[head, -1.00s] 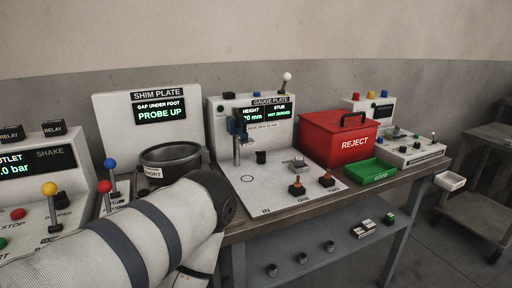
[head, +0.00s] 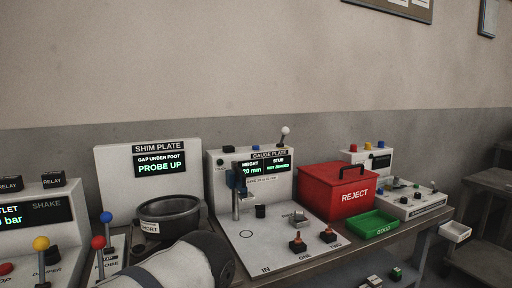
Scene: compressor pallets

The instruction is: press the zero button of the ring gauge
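The gauge plate station (head: 222,185) stands in the middle of the bench. Its display (head: 263,167) shows a height in mm and a stub line that seems to read "NOT ZEROED". A dark button (head: 228,149) and a white-knobbed lever (head: 285,131) are on its top. A small dark green round spot (head: 220,161) is on its front. Neither gripper shows.
A pot (head: 170,212) stands before the shim plate station (head: 112,170). A red reject box (head: 330,190), green tray (head: 373,224) and another control console (head: 405,203) are at right. Two red-topped pieces labelled one (head: 298,244) and two (head: 328,234) stand in front.

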